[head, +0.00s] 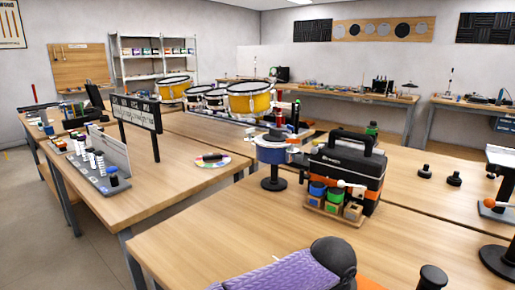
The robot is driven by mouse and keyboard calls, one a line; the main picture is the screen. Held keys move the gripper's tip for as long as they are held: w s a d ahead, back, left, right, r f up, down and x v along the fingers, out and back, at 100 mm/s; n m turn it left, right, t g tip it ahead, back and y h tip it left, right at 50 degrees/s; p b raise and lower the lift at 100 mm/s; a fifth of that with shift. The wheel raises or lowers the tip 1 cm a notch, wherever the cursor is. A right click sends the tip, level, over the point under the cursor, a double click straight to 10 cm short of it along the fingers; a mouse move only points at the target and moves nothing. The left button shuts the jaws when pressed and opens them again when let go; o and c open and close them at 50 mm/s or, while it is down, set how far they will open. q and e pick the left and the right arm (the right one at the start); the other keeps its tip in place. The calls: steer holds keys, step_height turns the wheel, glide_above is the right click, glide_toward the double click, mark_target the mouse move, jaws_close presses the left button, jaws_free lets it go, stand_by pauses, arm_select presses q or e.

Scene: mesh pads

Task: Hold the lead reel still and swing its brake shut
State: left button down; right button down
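A round grey-and-blue drum-shaped thing (271,152) stands upright on a black stem and round base on the near table. It looks like the lead reel, but I cannot be sure. Dark parts sit on its top, and the right side is close to a black case. I cannot make out a brake on it or tell whether one is open or shut. Neither of my grippers shows in the head view.
The black case (347,165) with a handle stands right of the drum-shaped thing, small coloured jars (318,189) before it. Black knobs (424,171) stand at right. The near table's (210,235) left part is clear.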

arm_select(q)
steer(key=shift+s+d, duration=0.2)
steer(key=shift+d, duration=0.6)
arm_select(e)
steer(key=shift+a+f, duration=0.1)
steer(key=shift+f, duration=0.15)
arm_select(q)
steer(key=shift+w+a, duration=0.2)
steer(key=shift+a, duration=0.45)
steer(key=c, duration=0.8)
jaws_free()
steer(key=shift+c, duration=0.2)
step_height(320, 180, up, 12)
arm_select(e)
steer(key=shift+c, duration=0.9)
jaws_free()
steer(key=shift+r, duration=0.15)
